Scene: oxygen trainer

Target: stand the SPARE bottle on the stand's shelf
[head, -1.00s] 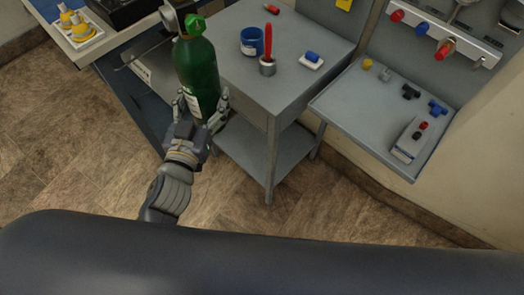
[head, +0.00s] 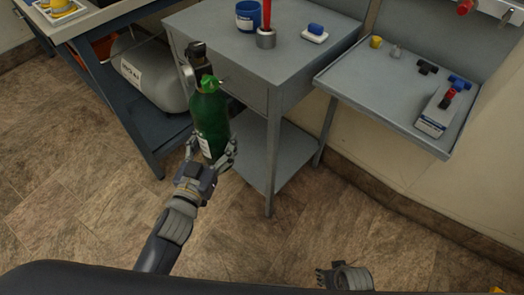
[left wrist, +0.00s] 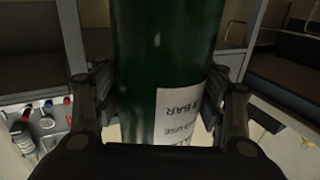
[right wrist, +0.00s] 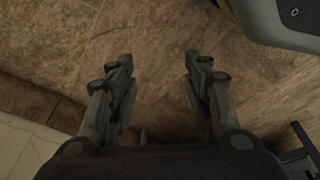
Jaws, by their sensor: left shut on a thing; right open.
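The green bottle (head: 210,120) has a dark valve on top and a green tag at its neck. It is upright with a slight tilt, in front of the grey stand (head: 255,85). My left gripper (head: 212,158) is shut on the lower part of the bottle; the left wrist view shows the bottle (left wrist: 160,60) between the fingers, with a white label partly readable as "BAR" and "USE". The stand's lower shelf (head: 268,155) is bare where visible, just right of the bottle. My right gripper (right wrist: 160,85) is open and empty above the floor; part of it shows at the bottom of the head view.
A wall tray (head: 390,90) holds small fittings. A grey tank (head: 155,75) sits under the blue bench at left.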

